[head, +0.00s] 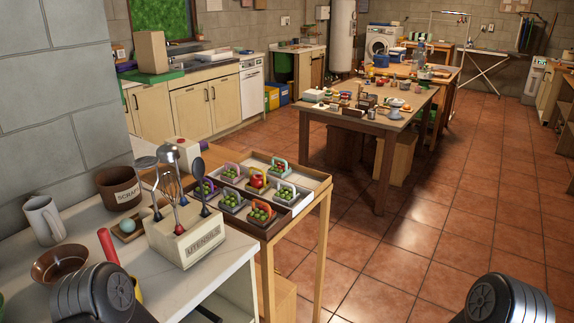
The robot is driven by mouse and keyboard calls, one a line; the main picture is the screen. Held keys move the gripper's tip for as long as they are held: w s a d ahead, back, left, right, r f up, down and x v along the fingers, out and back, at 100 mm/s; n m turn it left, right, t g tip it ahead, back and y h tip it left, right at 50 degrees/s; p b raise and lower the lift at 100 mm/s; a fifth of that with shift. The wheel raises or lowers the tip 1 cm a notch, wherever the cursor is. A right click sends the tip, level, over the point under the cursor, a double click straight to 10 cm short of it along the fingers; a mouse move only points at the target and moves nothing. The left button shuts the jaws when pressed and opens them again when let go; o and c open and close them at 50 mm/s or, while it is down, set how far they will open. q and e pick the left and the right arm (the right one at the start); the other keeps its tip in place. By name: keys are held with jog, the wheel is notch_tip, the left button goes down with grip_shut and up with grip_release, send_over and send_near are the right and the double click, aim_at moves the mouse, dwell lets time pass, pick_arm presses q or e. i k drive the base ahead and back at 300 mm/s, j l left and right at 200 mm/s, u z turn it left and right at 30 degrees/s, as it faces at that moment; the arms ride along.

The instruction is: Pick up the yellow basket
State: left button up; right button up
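The yellow basket (257,181) is small, with a yellow handle, and appears to hold red fruit. It stands in the back row of a dark wooden tray (312,178) on a light wooden side table, among several similar baskets. These include a pink-handled basket (231,172) to its left, a teal-handled one (279,169) to its right, a grey-white one (286,194) and an orange one (263,212) nearer me. Dark rounded parts of my arms show at the bottom left and bottom right. Neither gripper is in view.
A utensil holder (187,240) with tall utensils stands on the near white counter, left of the tray. A scraps pot (119,187), a white mug (44,219) and a brown bowl (60,263) stand farther left. The tiled floor (400,255) on the right is clear.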

aim_at(257, 184)
jog(key=i+l, duration=0.75)
jog(key=i+l+u, duration=0.1)
jog(key=i+l, duration=0.65)
jog(key=l, duration=0.2)
